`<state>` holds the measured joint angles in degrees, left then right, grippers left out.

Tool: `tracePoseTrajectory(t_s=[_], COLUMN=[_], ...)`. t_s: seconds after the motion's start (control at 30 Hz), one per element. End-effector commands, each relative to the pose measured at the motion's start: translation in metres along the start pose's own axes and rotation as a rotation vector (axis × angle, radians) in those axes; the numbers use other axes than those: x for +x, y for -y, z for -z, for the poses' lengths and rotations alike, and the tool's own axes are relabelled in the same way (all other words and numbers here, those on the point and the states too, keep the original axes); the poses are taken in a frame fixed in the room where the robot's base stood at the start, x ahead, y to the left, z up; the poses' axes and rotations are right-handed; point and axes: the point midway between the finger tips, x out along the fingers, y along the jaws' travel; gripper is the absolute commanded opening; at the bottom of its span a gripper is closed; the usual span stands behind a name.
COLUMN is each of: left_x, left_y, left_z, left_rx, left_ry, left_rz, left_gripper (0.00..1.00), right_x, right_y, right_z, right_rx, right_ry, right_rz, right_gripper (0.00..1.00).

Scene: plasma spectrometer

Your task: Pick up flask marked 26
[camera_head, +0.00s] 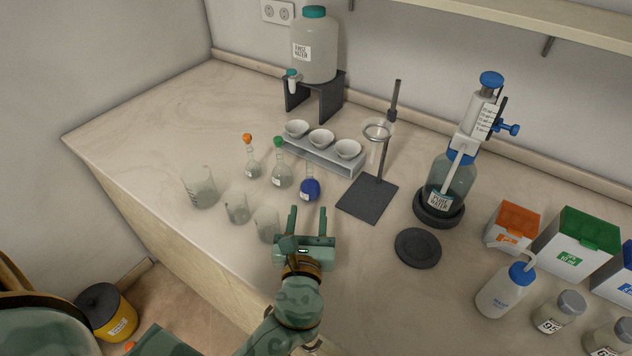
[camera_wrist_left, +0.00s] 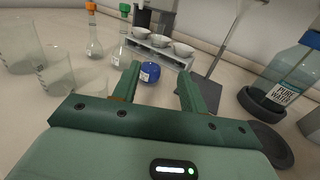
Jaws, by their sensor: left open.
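Three small flasks stand upright on the bench: one with an orange stopper (camera_head: 251,166), one with a green stopper (camera_head: 281,177), and one holding dark blue liquid (camera_head: 310,189). Their labels are too small to read, so I cannot tell which is marked 26. My left gripper (camera_head: 308,209) is open and empty, its fingers pointing at the blue flask, just short of it. In the left wrist view, the blue flask (camera_wrist_left: 150,72) appears between the open fingertips (camera_wrist_left: 158,72); the orange-stoppered (camera_wrist_left: 95,45) and green-stoppered (camera_wrist_left: 122,50) flasks stand to the left. My right gripper is not in view.
Glass beakers (camera_head: 200,190) stand left of my gripper, the nearest (camera_head: 267,224) close beside it. Behind the flasks is a rack with white bowls (camera_head: 320,138). A ring stand (camera_head: 367,200) and dispenser bottle (camera_head: 452,177) are to the right. The bench's left end is clear.

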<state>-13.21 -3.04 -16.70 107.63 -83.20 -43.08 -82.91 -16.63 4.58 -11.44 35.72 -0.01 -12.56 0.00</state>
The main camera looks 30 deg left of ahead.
Motion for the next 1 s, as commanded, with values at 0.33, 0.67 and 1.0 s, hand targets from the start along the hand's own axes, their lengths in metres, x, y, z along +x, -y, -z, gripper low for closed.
tracePoseTrajectory(t_s=[0.33,0.67,1.0], left_x=[0.081,0.117,0.151], left_y=[-0.001,-0.004,-0.007], left_z=[-0.001,-0.001,0.000], left_rx=[0.000,0.001,0.001], left_ry=[0.003,0.003,0.001], left_rz=[0.000,-0.002,0.000], left_gripper=[0.43,0.43,0.43], right_x=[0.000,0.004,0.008], right_y=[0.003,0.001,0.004], right_z=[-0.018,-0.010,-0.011], right_rx=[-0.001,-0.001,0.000], right_ry=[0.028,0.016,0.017], right_rz=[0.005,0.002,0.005], right_gripper=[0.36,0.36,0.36])
